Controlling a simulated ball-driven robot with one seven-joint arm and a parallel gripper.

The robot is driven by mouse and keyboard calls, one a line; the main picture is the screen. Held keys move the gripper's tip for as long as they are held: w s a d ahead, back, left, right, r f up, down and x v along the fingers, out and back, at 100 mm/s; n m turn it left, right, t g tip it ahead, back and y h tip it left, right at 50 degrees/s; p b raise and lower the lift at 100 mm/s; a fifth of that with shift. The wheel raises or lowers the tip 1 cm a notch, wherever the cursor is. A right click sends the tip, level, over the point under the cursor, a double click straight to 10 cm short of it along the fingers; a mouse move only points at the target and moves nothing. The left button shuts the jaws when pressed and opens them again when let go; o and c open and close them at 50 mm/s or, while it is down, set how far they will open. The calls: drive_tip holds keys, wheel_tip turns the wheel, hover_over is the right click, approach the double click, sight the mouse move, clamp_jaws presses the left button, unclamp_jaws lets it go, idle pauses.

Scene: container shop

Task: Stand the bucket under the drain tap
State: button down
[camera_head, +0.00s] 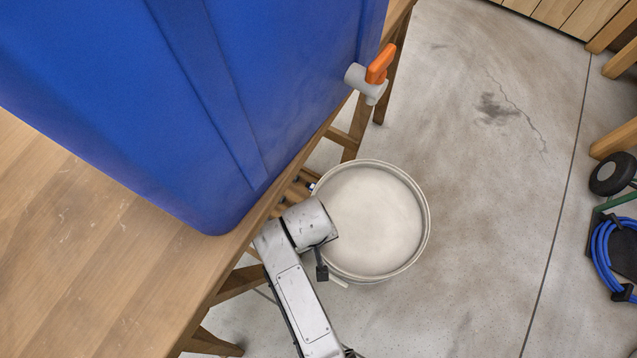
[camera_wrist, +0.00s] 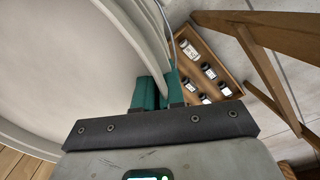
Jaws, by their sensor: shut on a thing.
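The white round bucket (camera_head: 375,220) is beside the table edge, its open top facing up and its inside pale and empty-looking. In the wrist view the bucket (camera_wrist: 60,70) fills the left side. My gripper (camera_wrist: 155,92) has its green fingers shut on the bucket's rim. In the head view my arm hides the fingers, at the bucket's left side. The drain tap (camera_head: 368,85), grey with an orange handle (camera_head: 380,63), sticks out from the blue tank (camera_head: 180,90). The bucket appears below the tap in the picture, apart from it. I cannot tell whether the bucket touches the floor.
The tank stands on a wooden table (camera_head: 90,240) with trestle legs (camera_head: 392,75). A wooden crate (camera_wrist: 235,82) with several small bottles lies beyond my fingers. A coiled blue hose (camera_head: 602,250) and a black wheel (camera_head: 607,175) are at right. Open concrete floor (camera_head: 500,200) lies between.

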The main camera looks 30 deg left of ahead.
drive_tip(key=shift+w+a+f+b, duration=0.25)
drive_tip(key=shift+w+f+b, duration=0.25)
drive_tip(key=shift+w+f, duration=0.35)
drive_tip(key=shift+s+f+b, duration=0.1)
drive_tip(key=shift+f+b, duration=0.5)
drive_tip(key=shift+f, duration=0.85)
drive_tip(key=c, duration=1.7)
unclamp_jaws()
drive_tip(key=shift+f, duration=0.25)
drive_tip(key=o, duration=0.5)
drive_tip(key=shift+c, duration=0.2)
drive_tip(key=shift+r, duration=0.1)
drive_tip(key=r+p, duration=0.1)
drive_tip(key=r, duration=0.3)
drive_tip(key=r+p, duration=0.2)
drive_tip(key=r, duration=0.2)
drive_tip(key=r+p, duration=0.2)
drive_tip(key=r, duration=0.2)
drive_tip(key=shift+s+a+r, duration=0.1)
drive_tip(key=shift+s+a, duration=0.1)
drive_tip(key=shift+s, duration=0.2)
